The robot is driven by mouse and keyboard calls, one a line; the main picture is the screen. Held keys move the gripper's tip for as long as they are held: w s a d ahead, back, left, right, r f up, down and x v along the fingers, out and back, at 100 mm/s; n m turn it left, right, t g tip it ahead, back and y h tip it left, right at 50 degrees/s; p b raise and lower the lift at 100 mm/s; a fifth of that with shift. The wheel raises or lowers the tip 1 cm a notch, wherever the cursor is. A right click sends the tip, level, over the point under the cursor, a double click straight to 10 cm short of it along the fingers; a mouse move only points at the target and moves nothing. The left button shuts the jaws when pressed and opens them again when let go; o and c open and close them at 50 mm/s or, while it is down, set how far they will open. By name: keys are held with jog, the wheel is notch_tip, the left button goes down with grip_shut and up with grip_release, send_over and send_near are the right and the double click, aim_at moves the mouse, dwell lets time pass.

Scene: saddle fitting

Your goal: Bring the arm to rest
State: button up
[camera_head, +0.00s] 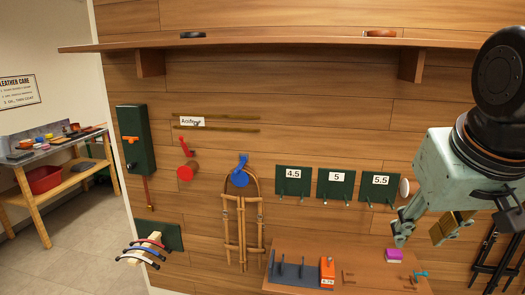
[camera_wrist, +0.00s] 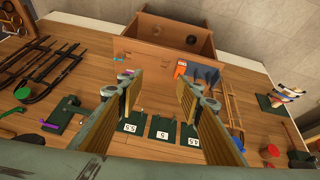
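My gripper (camera_head: 455,236) hangs at the right of the head view, in front of the wooden wall and above the right end of a low wooden bench (camera_head: 300,252). In the wrist view my gripper (camera_wrist: 157,84) has its two fingers well apart, with tan pads facing each other.
Green boards with pegs, labelled 4.5 (camera_head: 293,174), 5 (camera_head: 335,177) and 5.5 (camera_head: 380,180), hang left of my gripper. A long shelf (camera_head: 280,43) runs above. An orange block (camera_head: 327,270) stands on the bench. Black straps hang at the right edge.

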jog(key=s+a, duration=0.4)
jog(key=s, duration=0.3)
jog(key=s+a+n+g+y, duration=0.1)
jog(key=s+a, duration=0.3)
jog(key=s, duration=0.4)
jog(key=shift+s+f+y, duration=0.25)
jog(key=shift+f+y, duration=0.05)
jog(key=shift+f, duration=0.05)
